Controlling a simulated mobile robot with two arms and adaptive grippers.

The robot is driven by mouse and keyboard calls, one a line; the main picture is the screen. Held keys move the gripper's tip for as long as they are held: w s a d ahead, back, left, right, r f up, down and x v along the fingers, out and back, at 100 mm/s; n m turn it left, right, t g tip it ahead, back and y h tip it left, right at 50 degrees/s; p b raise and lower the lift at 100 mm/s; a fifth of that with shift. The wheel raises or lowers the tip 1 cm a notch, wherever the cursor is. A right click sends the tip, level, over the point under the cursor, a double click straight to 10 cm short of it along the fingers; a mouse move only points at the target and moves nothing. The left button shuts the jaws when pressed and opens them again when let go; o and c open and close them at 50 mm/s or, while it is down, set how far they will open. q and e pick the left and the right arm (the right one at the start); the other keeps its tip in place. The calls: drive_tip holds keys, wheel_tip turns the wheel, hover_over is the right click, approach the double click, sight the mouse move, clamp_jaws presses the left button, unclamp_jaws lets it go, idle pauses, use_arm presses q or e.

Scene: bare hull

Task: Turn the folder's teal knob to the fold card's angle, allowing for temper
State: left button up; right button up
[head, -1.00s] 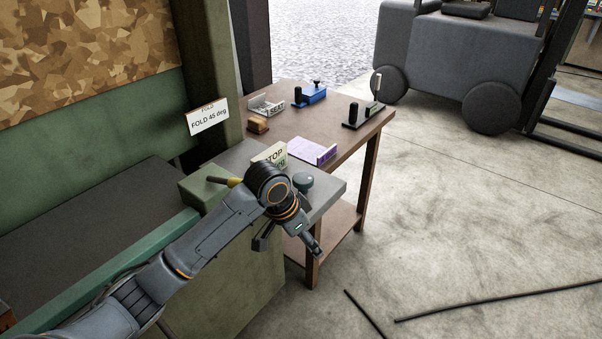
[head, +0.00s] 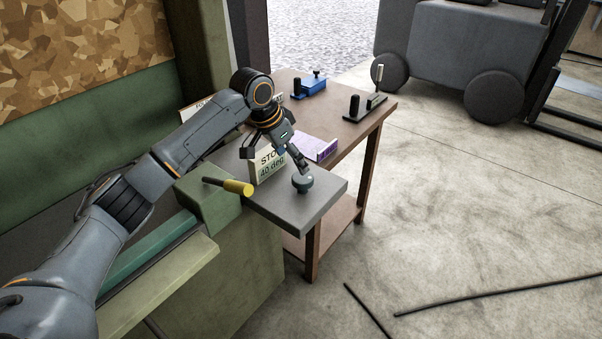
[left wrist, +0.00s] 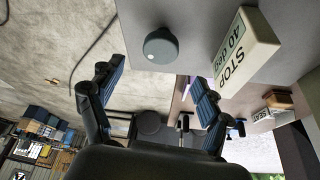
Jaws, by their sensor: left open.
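The round teal-grey knob (head: 302,182) stands on the grey plate at the folder's right end. In the left wrist view the knob (left wrist: 160,46) shows a small pale dot on its rim. A cream block (head: 267,165) beside it reads "STOP 40 deg"; it also shows in the left wrist view (left wrist: 243,50). The fold card (head: 192,110) is mostly hidden behind my left arm. My left gripper (head: 276,160) is open and empty above the plate, one finger close to the knob in the head view; the wrist view shows the knob beyond the fingertips. My right gripper is out of view.
The brown table (head: 345,135) behind carries a purple-and-white piece (head: 316,147), a blue device (head: 310,88) and a dark upright tool (head: 364,106). Dark rods (head: 480,303) lie on the floor.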

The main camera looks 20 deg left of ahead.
sight(302, 178)
use_arm(q)
drive_tip(key=p+x, duration=0.1)
drive_tip(key=x, duration=0.7)
drive_tip(key=shift+w+f, duration=0.1)
drive_tip(key=shift+f, duration=0.15)
drive_tip(key=c, duration=1.2)
drive_tip(key=shift+o, duration=0.2)
drive_tip(key=shift+r+p, duration=0.15)
drive_tip(key=shift+p, duration=0.45)
drive_tip(key=n+y+p, duration=0.1)
drive_tip(key=n+p, duration=0.2)
drive_tip(key=p, duration=0.1)
drive_tip(key=shift+d+r+n+p, duration=0.1)
drive_tip(key=shift+n+p, duration=0.2)
drive_tip(key=shift+p, duration=0.1)
drive_tip(key=shift+f+n+t+y+p, duration=0.25)
drive_tip(key=shift+n+y+p, duration=0.35)
drive_tip(key=shift+n+p, duration=0.6)
